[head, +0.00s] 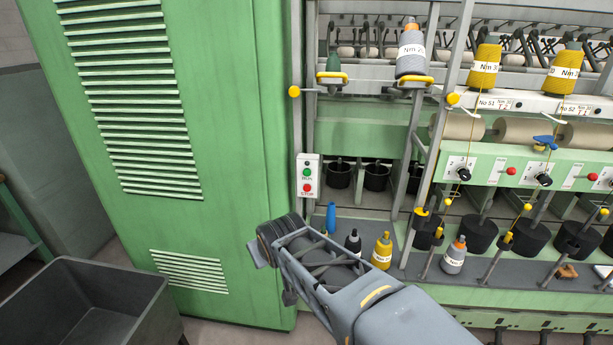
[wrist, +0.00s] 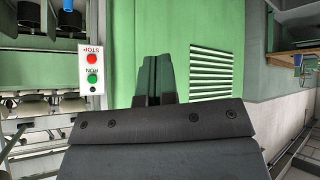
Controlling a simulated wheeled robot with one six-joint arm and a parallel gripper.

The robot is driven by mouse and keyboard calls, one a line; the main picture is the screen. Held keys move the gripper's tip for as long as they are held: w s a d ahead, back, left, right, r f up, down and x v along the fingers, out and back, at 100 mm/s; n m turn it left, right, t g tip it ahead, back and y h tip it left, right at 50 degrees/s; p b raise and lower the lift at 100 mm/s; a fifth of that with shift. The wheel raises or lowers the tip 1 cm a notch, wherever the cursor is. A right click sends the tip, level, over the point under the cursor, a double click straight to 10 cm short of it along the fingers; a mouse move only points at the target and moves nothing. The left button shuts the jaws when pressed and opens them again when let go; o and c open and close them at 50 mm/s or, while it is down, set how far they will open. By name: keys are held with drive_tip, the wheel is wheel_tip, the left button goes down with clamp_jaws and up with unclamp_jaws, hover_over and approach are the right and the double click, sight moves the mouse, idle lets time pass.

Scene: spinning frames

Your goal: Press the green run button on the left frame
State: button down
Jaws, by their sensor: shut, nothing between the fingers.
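The green run button (head: 307,172) is on a small white control box (head: 315,163) on a post just right of the big green cabinet. The red stop button (head: 307,187) is below it. In the wrist view, which is upside down, the green button (wrist: 92,78) shows below the red one (wrist: 92,59), left of my fingers. My gripper (wrist: 155,76) is shut and empty in front of the green panel, apart from the box. In the head view my arm reaches up from the bottom, its end lower left of the box; the fingertips are hard to make out there.
The green cabinet (head: 220,120) with vents stands left of the box. A dark bin (head: 85,305) is at the lower left. A blue bobbin (head: 331,217), a dark one (head: 353,241) and a yellow one (head: 382,251) stand on the shelf beside my arm. Spindles and yarn cones fill the right.

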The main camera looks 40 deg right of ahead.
sight(307, 172)
drive_tip(key=w+d+n+t+b, duration=0.1)
drive_tip(key=w+d+n+t, duration=0.2)
drive_tip(key=w+d+t, duration=0.3)
drive_tip(key=w+d+n+t+y+b, duration=0.1)
drive_tip(key=w+d+n+t, duration=0.1)
drive_tip(key=w+d+t, duration=0.4)
drive_tip(key=shift+w+d+r+n+t, duration=0.2)
drive_tip(key=shift+d+n+t, duration=0.35)
drive_tip(key=shift+d, duration=2.3)
drive_tip(key=shift+w+d, duration=3)
drive_tip(key=shift+w, duration=0.2)
drive_tip(key=shift+p, duration=0.3)
